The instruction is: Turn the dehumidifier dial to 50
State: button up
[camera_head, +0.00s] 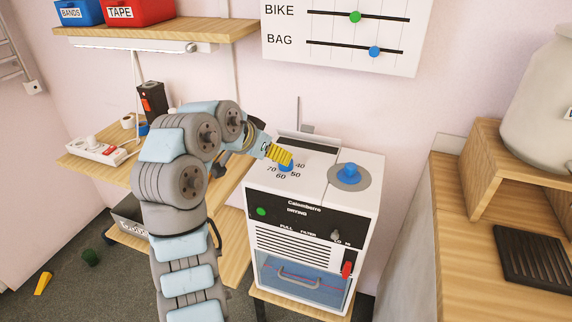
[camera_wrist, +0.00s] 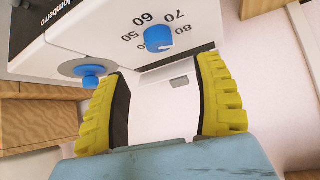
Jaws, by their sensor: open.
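The dehumidifier (camera_head: 302,232) is a white box with a black front panel. My gripper (camera_head: 279,154) has yellow ribbed fingers and is open and empty. In the wrist view the dial lies just beyond the gap between the fingertips (camera_wrist: 158,68), apart from them.
A second blue knob (camera_head: 349,174) on a grey disc stands to the right on the same top; it also shows in the wrist view (camera_wrist: 90,73). The front has a green button (camera_head: 261,211) and a red switch (camera_head: 347,269). Wooden shelves (camera_head: 95,165) and a counter (camera_head: 470,235) flank the machine.

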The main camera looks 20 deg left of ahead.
jog(key=x, duration=0.9)
jog(key=shift+p, duration=0.3)
jog(key=c, duration=1.2)
